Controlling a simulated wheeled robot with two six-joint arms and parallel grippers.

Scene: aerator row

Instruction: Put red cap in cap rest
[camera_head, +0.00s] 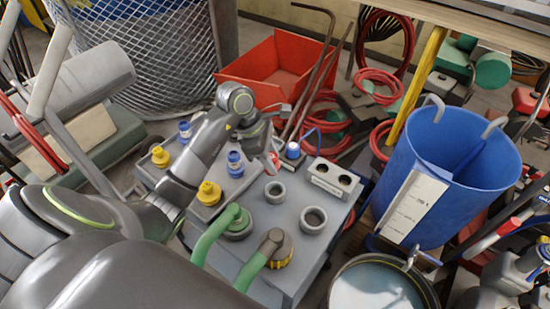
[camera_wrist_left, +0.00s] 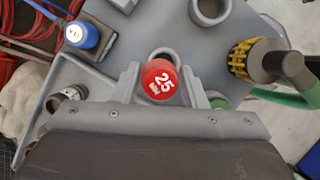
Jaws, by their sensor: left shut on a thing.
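My left gripper (camera_head: 270,152) is shut on the red cap (camera_head: 274,160) above the grey table, near its back edge. In the left wrist view the red cap (camera_wrist_left: 160,80), marked 25, sits between the fingers. Two grey open rings stand on the table: a smaller one (camera_head: 275,192) and a larger one (camera_head: 314,219). A grey block with two dark holes (camera_head: 333,180) stands to their right. I cannot tell which is the cap rest. In the wrist view the smaller ring (camera_wrist_left: 162,53) shows partly behind the cap. My right gripper is not in view.
A blue cap (camera_head: 292,150) sits close beside the gripper. Yellow caps (camera_head: 208,193) and blue caps (camera_head: 235,164) stand to the left. A green hose fitting (camera_head: 238,223) and a yellow-ringed fitting (camera_head: 279,250) stand in front. A blue bucket (camera_head: 452,165) is to the right.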

